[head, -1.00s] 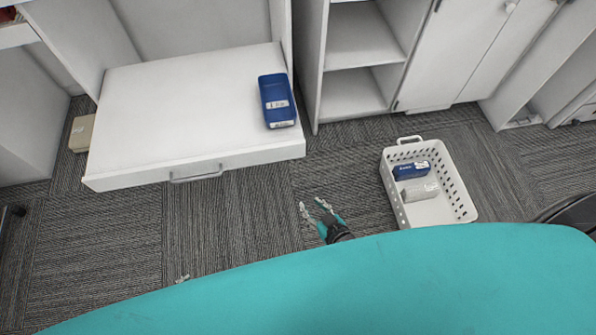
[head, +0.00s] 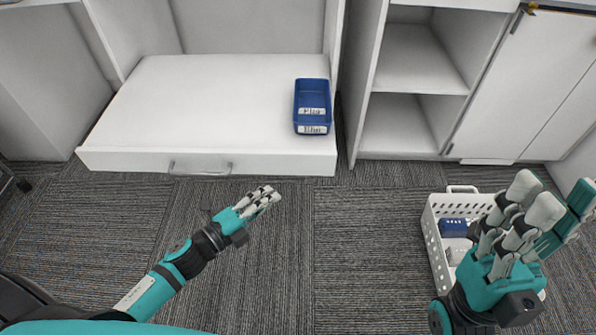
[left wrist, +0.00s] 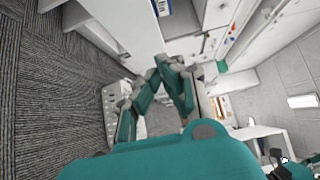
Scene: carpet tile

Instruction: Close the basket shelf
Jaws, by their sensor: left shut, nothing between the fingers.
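A white pull-out shelf (head: 200,110) extends forward from the white cabinet, low above the carpet. Its front panel has a bar handle (head: 200,168). My left gripper (head: 270,196) is shut and empty, in front of the shelf front and to the right of the handle, apart from it. In the left wrist view its teal fingers (left wrist: 165,75) fill the middle, with the white shelf (left wrist: 128,28) above them. My right gripper (head: 560,205) has its fingers spread, over the right part of the white basket (head: 433,235), hiding much of it; nothing shows between the fingers.
A blue bin (head: 312,98) with white labels sits on the shelf's right side. The basket on the carpet holds a blue item (head: 453,227) and a grey one. Open cubbies (head: 420,60) and closed doors (head: 520,85) stand to the right. Carpet before the shelf is clear.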

